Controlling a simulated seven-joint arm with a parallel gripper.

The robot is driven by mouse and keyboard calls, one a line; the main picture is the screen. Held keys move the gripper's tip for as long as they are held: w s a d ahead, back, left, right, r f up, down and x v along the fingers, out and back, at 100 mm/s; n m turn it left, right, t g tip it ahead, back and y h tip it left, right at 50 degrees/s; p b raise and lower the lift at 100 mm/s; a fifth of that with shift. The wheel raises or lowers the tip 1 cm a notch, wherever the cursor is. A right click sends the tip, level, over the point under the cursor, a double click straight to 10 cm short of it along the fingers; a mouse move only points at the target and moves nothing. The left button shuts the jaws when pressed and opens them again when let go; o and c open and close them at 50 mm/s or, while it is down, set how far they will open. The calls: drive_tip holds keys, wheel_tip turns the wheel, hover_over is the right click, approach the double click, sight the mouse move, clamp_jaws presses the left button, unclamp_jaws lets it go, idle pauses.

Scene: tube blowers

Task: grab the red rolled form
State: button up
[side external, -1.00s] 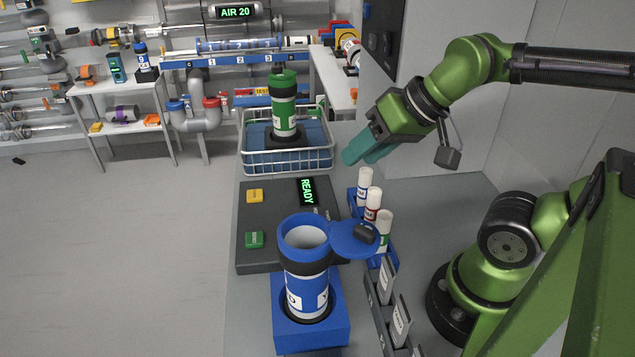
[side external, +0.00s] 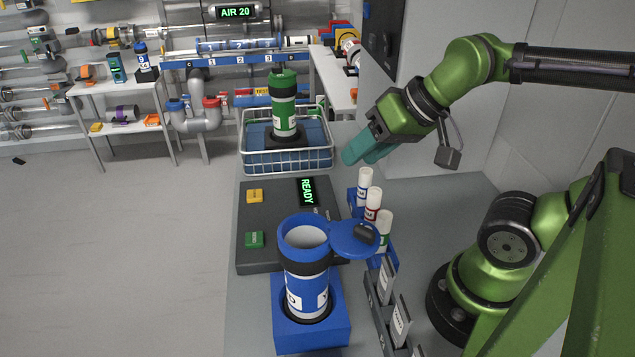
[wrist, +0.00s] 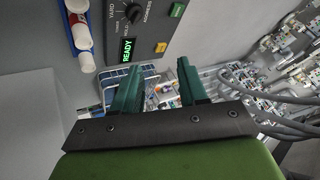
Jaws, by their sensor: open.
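The red rolled form (side external: 372,205) is a white roll with a red band. It stands upright as the middle of three rolls in a blue rack (side external: 352,199) on the counter. A roll with a blue band (side external: 364,186) stands behind it and one with a green band (side external: 384,230) in front. My gripper (side external: 357,157) is open and empty, above and behind the rack, apart from the rolls. In the wrist view my gripper's teal fingers (wrist: 158,88) are spread. The rack's rolls show at the top left there, including a red-banded one (wrist: 82,37).
A blue canister with an open lid (side external: 306,262) stands in a blue holder at the front. A dark panel (side external: 275,212) with yellow and green buttons and a READY display lies left of the rack. A wire basket (side external: 287,160) holds a green-capped canister (side external: 284,110). Grey card holders (side external: 385,325) stand in front.

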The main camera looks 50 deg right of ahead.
drive_tip(key=o, duration=0.3)
drive_tip(key=shift+o, duration=0.2)
drive_tip(key=m+g+h, duration=0.2)
drive_tip(key=g, duration=0.5)
hover_over(373, 203)
drive_tip(key=d, duration=0.2)
drive_tip(key=f, duration=1.8)
drive_tip(key=shift+w+a+f, duration=0.15)
drive_tip(key=shift+w+a, duration=0.15)
